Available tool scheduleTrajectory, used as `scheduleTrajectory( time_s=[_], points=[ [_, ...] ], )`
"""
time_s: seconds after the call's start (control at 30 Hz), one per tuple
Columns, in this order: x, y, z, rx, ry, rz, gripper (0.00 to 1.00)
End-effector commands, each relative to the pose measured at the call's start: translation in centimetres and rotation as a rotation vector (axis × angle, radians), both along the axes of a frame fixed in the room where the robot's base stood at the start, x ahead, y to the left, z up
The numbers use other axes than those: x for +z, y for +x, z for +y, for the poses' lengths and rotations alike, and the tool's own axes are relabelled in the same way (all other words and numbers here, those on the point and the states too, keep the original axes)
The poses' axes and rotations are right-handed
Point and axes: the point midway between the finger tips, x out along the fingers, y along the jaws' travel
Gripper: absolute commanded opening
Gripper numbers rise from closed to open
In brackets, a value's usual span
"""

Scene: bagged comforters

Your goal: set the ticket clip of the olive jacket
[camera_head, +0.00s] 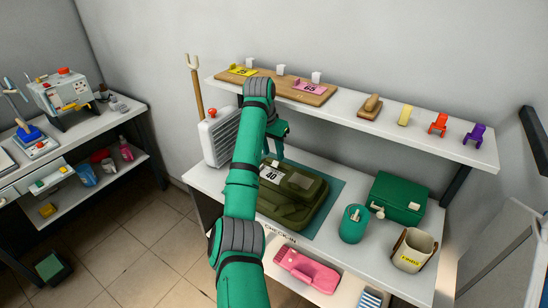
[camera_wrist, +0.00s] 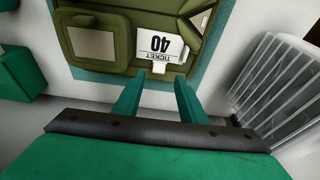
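The olive jacket (camera_head: 300,208) lies folded flat on a teal mat (camera_head: 327,213) on the counter. A white ticket (camera_head: 271,174) marked 40 lies on its upper left part. In the wrist view the jacket (camera_wrist: 123,55) is at the top, with the ticket (camera_wrist: 161,43) upside down. A small pale tab (camera_wrist: 159,69), perhaps the ticket clip, shows at the ticket's near edge. My gripper (camera_wrist: 160,77) is open, its fingertips apart just short of the tab with nothing clearly between them. In the head view my gripper (camera_head: 273,155) is over the ticket end, partly hidden by my arm.
A shelf above the counter holds a wooden board (camera_head: 275,88) with yellow and pink tickets, a brush and coloured clips. A white slatted heater (camera_head: 222,138) stands left of the jacket.

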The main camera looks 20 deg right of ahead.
Motion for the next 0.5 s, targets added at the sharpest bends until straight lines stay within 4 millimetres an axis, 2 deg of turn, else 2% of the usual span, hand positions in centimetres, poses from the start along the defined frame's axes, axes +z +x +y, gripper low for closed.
scheduleTrajectory(
  time_s=[0.1,0.2,0.33,0.5],
  points=[
    [2.3,-0.3,0.6,0.001,-0.001,-0.003,0.38],
    [3.8,-0.5,1.0,0.003,-0.001,-0.001,0.38],
    [5.2,-0.7,1.4,0.004,0.000,-0.001,0.38],
    [6.0,-0.9,1.7,0.005,0.000,-0.001,0.38]
  ],
)
